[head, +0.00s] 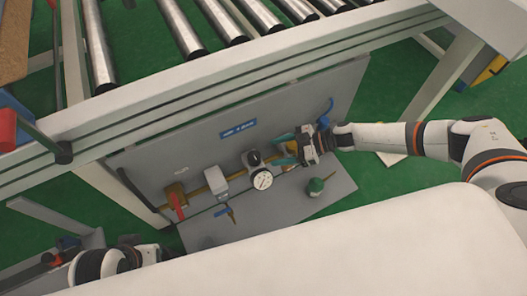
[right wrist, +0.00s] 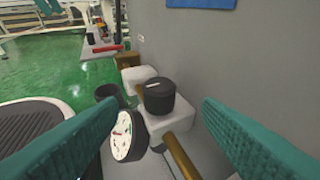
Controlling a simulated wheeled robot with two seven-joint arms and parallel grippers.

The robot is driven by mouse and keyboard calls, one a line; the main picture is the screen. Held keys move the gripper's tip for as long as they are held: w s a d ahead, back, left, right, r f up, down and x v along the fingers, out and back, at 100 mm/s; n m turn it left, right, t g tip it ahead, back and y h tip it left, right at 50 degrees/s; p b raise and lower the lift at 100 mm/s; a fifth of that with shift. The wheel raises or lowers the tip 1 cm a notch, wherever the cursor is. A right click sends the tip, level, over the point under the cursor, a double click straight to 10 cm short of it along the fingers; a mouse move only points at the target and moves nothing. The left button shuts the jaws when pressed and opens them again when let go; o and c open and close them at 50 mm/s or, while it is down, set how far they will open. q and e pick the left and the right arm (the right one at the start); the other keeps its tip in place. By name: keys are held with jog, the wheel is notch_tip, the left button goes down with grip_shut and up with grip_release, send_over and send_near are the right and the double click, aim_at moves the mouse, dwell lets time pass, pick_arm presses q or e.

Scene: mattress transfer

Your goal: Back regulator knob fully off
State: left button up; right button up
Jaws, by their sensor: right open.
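The black regulator knob (head: 254,158) sits on a white regulator body on the grey panel. In the right wrist view the knob (right wrist: 160,95) is a short black cylinder with a white mark on top. A round white gauge (head: 262,180) hangs just beside it, also seen in the right wrist view (right wrist: 127,137). My right gripper (head: 286,149) is open and empty, right of the regulator. Its teal fingers (right wrist: 159,108) spread to either side of the knob's line, with the knob ahead, apparently untouched. My left gripper (head: 62,250) is low at the left, its jaws unclear.
A brass pipe (right wrist: 182,155) runs to the regulator. A red-handled valve (head: 176,201) and a blue-handled valve (head: 229,213) are to the left. A green-topped item (head: 315,187) stands on the grey plate. The roller conveyor frame (head: 240,82) overhangs the panel.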

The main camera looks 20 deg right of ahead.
jog(key=shift+v, duration=1.85)
